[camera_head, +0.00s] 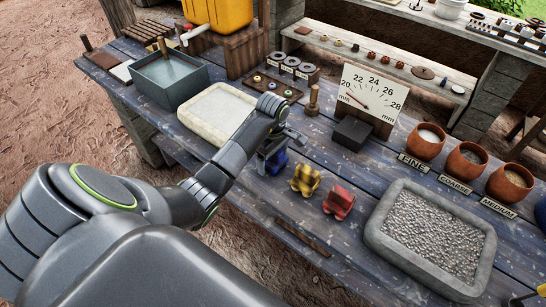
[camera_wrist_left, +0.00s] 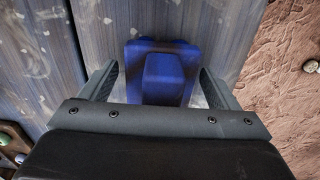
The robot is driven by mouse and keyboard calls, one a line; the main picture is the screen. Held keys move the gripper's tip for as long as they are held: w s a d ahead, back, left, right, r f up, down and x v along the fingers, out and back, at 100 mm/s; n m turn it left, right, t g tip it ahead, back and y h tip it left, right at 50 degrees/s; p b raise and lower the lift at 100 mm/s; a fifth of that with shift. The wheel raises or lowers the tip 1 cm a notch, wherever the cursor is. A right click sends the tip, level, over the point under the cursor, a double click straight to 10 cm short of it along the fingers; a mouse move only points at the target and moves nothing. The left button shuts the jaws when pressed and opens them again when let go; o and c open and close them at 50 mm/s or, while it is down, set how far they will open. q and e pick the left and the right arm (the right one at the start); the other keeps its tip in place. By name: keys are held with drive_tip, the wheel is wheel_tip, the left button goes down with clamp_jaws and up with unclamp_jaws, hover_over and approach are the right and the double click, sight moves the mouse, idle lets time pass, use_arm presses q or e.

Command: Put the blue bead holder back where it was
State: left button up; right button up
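The blue bead holder (camera_head: 274,163) is on the blue-grey plank table near its front edge, partly hidden by my left gripper (camera_head: 272,152). In the left wrist view the blue bead holder (camera_wrist_left: 162,72) lies between the two fingers of my left gripper (camera_wrist_left: 160,85). Narrow gaps show on both sides, so the gripper is open around it. A yellow holder with dark marks (camera_head: 305,179) and a red holder (camera_head: 339,201) stand to its right in a row. My right gripper is not in view.
A shallow pale tray (camera_head: 205,132) lies left of my left gripper, with a water basin (camera_head: 168,78) beyond. A dial gauge board (camera_head: 372,98) stands behind the holders. A stone tray of grey beads (camera_head: 375,238) and clay pots (camera_head: 425,142) are to the right.

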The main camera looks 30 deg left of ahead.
use_arm(q)
drive_tip(key=shift+r+p, duration=0.2)
drive_tip(key=shift+p, duration=0.25)
wheel_tip(320, 180, up, 2)
drive_tip(key=shift+r+b, duration=0.25)
drive_tip(key=shift+b, duration=0.6)
wheel_tip(320, 180, up, 2)
drive_tip(key=shift+a+r+p, duration=0.1)
drive_tip(key=shift+r+p, duration=0.1)
drive_tip(key=shift+p, duration=0.25)
wheel_tip(320, 180, up, 12)
drive_tip(key=p, duration=1.2)
drive_tip(key=shift+r, duration=0.15)
